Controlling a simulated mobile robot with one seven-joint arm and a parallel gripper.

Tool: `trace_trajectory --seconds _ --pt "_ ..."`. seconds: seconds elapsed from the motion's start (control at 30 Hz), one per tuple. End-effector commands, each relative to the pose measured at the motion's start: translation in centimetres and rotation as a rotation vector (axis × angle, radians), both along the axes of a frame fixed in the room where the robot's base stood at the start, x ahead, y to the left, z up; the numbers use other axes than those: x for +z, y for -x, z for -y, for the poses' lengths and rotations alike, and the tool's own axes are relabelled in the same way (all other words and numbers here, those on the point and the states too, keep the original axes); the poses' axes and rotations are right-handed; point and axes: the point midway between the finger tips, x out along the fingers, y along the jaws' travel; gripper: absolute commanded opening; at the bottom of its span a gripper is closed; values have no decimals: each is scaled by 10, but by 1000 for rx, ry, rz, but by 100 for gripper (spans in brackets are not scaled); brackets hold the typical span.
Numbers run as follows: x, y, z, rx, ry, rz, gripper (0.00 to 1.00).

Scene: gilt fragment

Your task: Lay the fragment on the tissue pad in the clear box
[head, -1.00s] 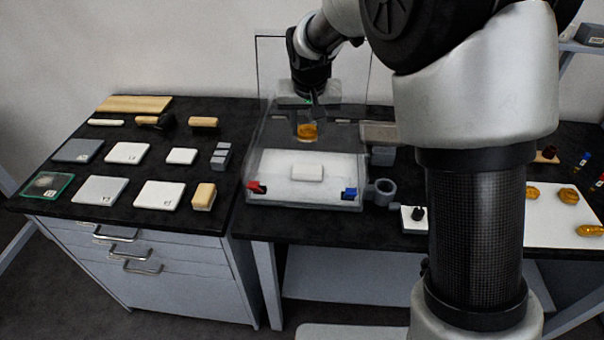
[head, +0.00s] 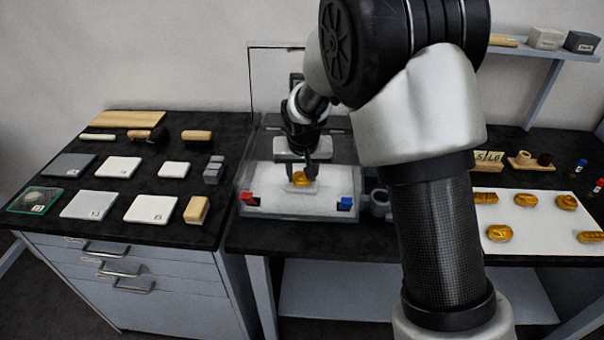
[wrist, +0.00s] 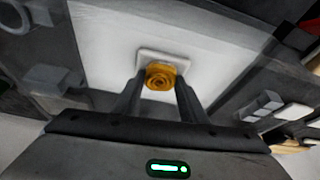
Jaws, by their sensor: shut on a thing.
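The gilt fragment (head: 301,178) is a small gold piece with a rounded relief. My gripper (head: 299,172) is shut on it, inside the clear box (head: 270,209) with its lid raised. In the wrist view the fragment (wrist: 161,77) sits between the two fingertips, in front of the white tissue pad (wrist: 143,57). The pad also shows in the head view (head: 296,190), just under the fragment and partly hidden. I cannot tell whether the fragment touches the pad.
A red clip (head: 248,199) and a blue clip (head: 345,203) are at the box's front corners. A white sheet with several gold pieces (head: 499,233) lies to the right. White and grey tiles (head: 150,208) and brushes cover the left cabinet. A grey ring holder (head: 380,199) stands beside the box.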

Motion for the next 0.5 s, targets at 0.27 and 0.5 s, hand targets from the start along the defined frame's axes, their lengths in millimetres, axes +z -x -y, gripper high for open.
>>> trace_trajectory --seconds 0.27,0.5 --pt "-5 0 0 0 0 1 17" --pt "-2 0 0 0 0 1 57"
